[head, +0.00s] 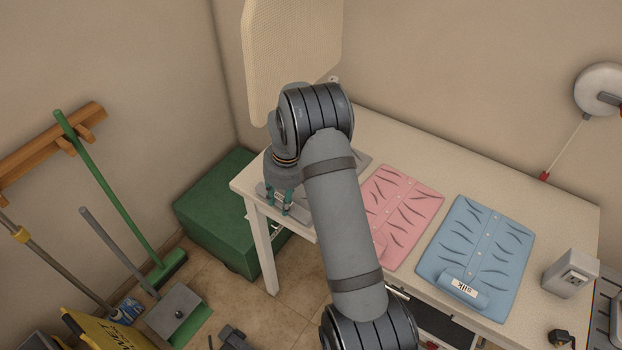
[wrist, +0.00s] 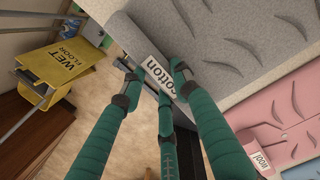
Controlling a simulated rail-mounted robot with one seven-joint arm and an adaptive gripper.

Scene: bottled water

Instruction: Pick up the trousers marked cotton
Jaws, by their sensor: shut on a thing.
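The grey folded garment (wrist: 226,48) carries a white label reading "cotton" (wrist: 157,76) at its edge, seen in the wrist view. In the head view, a grey part of it (head: 363,157) shows at the left end of the table, mostly hidden behind my arm. My gripper (wrist: 156,84) has its green fingers closed at the labelled edge, shut on the grey garment. In the head view my gripper (head: 279,203) is at the table's left front corner. The garment still appears to lie on the table.
A pink garment (head: 405,205), labelled "wool" in the wrist view, and a blue one (head: 478,243) labelled "silk" lie rightward on the white table (head: 515,180). A green box (head: 215,215) stands left. A yellow wet-floor sign (wrist: 60,70), broom and dustpan are nearby.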

